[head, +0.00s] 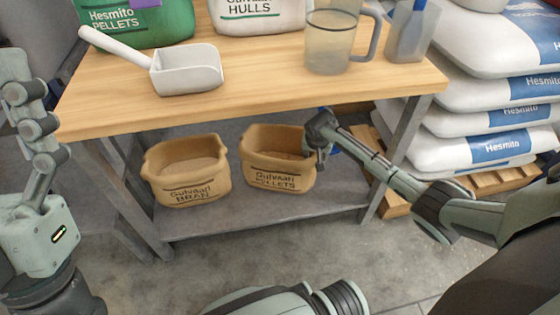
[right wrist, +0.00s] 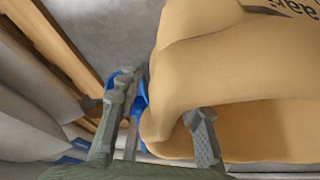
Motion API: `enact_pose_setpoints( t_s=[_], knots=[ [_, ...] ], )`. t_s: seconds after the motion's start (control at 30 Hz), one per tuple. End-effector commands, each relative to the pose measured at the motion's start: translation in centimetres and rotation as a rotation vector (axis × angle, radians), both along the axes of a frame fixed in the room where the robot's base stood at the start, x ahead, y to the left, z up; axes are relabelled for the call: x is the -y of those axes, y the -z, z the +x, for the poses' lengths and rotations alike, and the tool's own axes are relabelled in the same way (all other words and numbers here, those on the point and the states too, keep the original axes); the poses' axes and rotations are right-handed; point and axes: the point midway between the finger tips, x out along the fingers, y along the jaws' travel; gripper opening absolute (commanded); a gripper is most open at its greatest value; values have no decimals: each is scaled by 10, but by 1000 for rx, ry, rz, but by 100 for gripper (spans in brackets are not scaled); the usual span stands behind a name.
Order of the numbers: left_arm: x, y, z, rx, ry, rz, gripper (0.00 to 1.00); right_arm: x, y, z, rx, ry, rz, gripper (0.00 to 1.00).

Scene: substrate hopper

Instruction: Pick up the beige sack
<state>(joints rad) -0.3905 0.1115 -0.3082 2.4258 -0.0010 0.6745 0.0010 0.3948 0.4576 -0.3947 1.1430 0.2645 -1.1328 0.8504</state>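Two beige sacks with rolled-open tops stand on the grey lower shelf. The one marked PELLETS (head: 272,178) is on the right; the one marked BRAN (head: 190,188) is on the left. My right gripper (head: 318,148) is at the right rim of the PELLETS sack. In the right wrist view, its fingers (right wrist: 160,125) stand apart on either side of a beige sack wall (right wrist: 225,75). A gap shows between the left finger and the sack. The sack still stands on the shelf. My left gripper (head: 25,110) is at the left edge, away from both sacks; its finger opening is unclear.
The wooden tabletop (head: 260,80) overhangs the shelf (head: 255,221). On it are a white scoop (head: 187,70), a clear jug (head: 330,38), a green sack (head: 140,25) and a white sack (head: 255,8). White sacks (head: 490,105) are stacked on a pallet at right. The floor in front is clear.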

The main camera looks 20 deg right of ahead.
Motion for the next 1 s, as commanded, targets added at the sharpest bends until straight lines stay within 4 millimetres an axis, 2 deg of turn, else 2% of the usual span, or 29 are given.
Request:
enact_pose_setpoints(
  t_s=[0.43, 0.47, 0.73, 1.0],
  knots=[
    [0, -2, 0, -1, 0, 0, 90, 0, 3, 0, 1, 0, -1, 36],
    [0, -2, 0, -1, 0, 0, 90, 0, 3, 0, 1, 0, -1, 35],
    [0, -2, 0, -2, 0, 1, 90, 0, 3, 0, 0, 0, 0, 1],
    [0, -2, 0, -2, 0, 1, 90, 0, 3, 0, -1, 0, -1, 0]
  ],
)
